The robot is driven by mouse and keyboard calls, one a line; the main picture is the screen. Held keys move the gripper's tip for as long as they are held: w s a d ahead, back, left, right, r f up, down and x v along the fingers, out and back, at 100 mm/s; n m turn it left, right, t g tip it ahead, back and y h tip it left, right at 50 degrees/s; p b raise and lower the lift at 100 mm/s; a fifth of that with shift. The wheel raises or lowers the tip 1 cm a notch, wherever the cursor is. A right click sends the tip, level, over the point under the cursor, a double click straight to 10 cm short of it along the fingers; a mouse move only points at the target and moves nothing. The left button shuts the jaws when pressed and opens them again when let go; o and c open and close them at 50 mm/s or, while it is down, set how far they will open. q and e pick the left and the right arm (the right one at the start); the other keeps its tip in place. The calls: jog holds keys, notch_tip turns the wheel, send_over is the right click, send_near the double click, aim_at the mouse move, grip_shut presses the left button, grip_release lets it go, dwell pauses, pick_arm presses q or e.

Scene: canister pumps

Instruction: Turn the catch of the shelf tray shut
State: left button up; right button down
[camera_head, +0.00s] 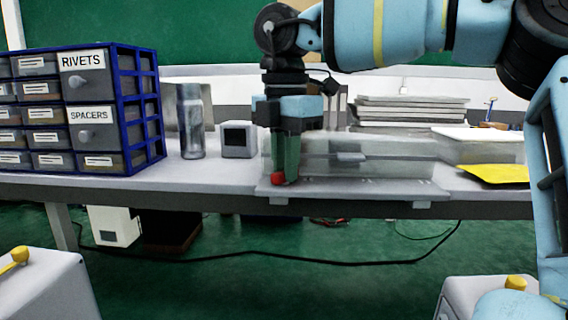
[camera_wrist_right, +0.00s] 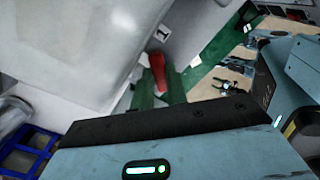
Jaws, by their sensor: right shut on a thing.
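The shelf tray (camera_head: 355,188) is a thin grey plate at the front edge of the shelf, with a clear lidded box (camera_head: 385,158) on it. Its red catch (camera_head: 278,179) is at the tray's front left corner. My right gripper (camera_head: 286,168) points down there, its green fingers shut on the catch. The red catch (camera_wrist_right: 157,74) also shows between the green fingers in the right wrist view, next to a small label with a "1". The fingers partly hide the catch, so its exact angle is hard to tell. My left gripper is not in view.
A blue drawer cabinet (camera_head: 140,105) stands at the left, then a grey bottle (camera_head: 190,122) and a small dark-faced box (camera_head: 238,139). Stacked grey trays (camera_head: 410,112) and a yellow item (camera_head: 497,174) are to the right. Grey units with yellow knobs (camera_head: 45,290) stand in front.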

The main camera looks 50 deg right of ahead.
jog(key=n, duration=0.4)
jog(key=shift+n, duration=2.2)
jog(key=shift+r, duration=0.1)
jog(key=c, duration=1.7)
grip_release()
jog(key=shift+r, duration=3.85)
